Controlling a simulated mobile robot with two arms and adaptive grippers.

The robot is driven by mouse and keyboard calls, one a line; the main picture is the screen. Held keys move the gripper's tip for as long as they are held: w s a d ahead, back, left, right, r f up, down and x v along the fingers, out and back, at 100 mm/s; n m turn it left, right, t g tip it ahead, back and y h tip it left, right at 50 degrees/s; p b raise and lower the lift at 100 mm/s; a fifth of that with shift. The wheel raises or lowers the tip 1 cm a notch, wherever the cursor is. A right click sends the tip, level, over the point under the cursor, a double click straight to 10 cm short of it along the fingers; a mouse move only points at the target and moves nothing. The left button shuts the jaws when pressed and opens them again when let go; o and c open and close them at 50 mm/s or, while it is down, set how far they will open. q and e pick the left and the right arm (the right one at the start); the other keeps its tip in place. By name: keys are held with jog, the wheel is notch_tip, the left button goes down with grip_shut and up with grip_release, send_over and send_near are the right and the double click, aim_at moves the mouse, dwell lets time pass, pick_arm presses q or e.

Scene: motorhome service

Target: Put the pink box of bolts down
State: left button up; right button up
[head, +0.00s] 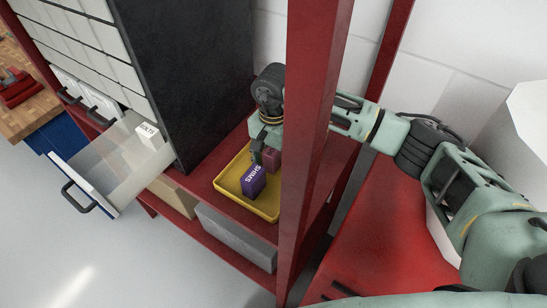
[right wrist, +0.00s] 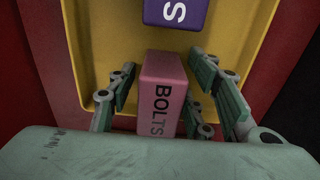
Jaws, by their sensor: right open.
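The pink box of bolts (head: 272,159) stands at the far end of the yellow tray (head: 231,186), partly hidden by my right gripper and the red post. In the right wrist view the pink box (right wrist: 161,85) shows its BOLTS lettering and seems to rest on the tray floor. My right gripper (head: 264,151) is open, with its fingers on either side of the pink box and gaps visible beside it. A purple box marked SHIMS (head: 253,181) is in the tray near the pink box, apart from it. My left gripper is not in view.
A red upright post (head: 309,130) stands close in front of my right arm. A dark cabinet side (head: 190,70) rises left of the tray. An open clear drawer (head: 105,160) holds a white box with lettering (head: 150,136). A grey block (head: 235,238) is on the lower shelf.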

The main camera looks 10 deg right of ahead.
jog(key=shift+r, duration=0.2)
jog(key=shift+w+r, duration=0.1)
jog(key=shift+r, duration=0.1)
notch_tip(320, 180, up, 11)
jog(key=b, duration=0.4)
jog(key=shift+f+b, duration=0.15)
jog(key=shift+b, duration=0.15)
jog(key=shift+r, duration=0.4)
